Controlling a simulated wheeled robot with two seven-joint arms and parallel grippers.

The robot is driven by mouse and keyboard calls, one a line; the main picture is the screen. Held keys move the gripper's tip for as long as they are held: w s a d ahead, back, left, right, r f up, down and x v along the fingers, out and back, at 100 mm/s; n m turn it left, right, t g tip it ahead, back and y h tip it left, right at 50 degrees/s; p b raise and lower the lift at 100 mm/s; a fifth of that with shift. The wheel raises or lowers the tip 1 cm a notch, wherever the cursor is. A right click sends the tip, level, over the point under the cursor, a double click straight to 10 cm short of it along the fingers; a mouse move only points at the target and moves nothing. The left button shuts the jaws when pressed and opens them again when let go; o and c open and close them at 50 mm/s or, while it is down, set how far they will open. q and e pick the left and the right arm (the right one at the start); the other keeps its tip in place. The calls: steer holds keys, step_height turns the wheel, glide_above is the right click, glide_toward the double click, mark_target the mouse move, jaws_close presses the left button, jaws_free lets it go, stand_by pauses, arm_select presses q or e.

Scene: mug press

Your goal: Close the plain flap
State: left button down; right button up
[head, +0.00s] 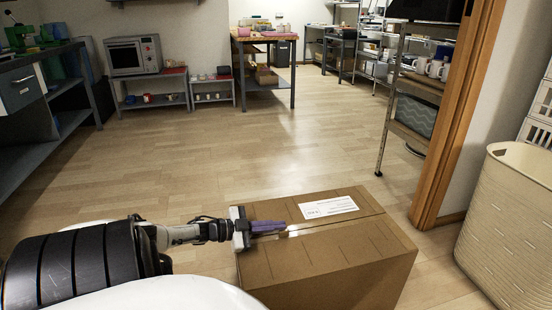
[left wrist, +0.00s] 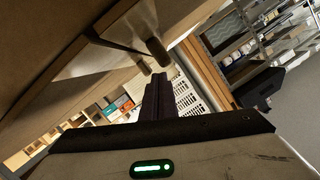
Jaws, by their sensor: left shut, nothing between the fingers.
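A cardboard box (head: 320,288) stands on the floor at the bottom middle of the head view. Its far flap (head: 270,210) carries a white label (head: 328,207). The plain flap (head: 335,252) is on the near side and looks flat or nearly flat; I cannot tell if it is fully down. My left gripper (head: 284,227) lies over the box's top from its left edge, with purple fingers close to the seam. Its shut, empty fingers also show in the left wrist view (left wrist: 158,80), beside cardboard at the upper left. Contact is unclear. My right gripper is not in view.
A wire shelf with mugs (head: 420,85) is behind. A microwave (head: 133,55) sits on a low bench at the back left. The floor beyond the box is clear.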

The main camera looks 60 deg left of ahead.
arm_select(q)
steer(key=shift+s+r+p, duration=0.1)
steer(key=shift+r+p, duration=0.15)
steer(key=shift+p, duration=0.35)
step_height(320, 180, up, 4)
steer(key=p, duration=0.4)
steer(key=shift+s+r, duration=0.15)
steer(key=a+p+v, duration=0.1)
steer(key=v, duration=0.8)
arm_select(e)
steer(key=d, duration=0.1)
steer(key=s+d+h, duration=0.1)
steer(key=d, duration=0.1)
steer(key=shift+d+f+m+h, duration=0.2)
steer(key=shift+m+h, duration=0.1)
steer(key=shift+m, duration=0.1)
arm_select(q)
steer(key=shift+s+a+p, duration=0.1)
steer(key=shift+a+p, duration=0.05)
steer(key=shift+p, duration=0.2)
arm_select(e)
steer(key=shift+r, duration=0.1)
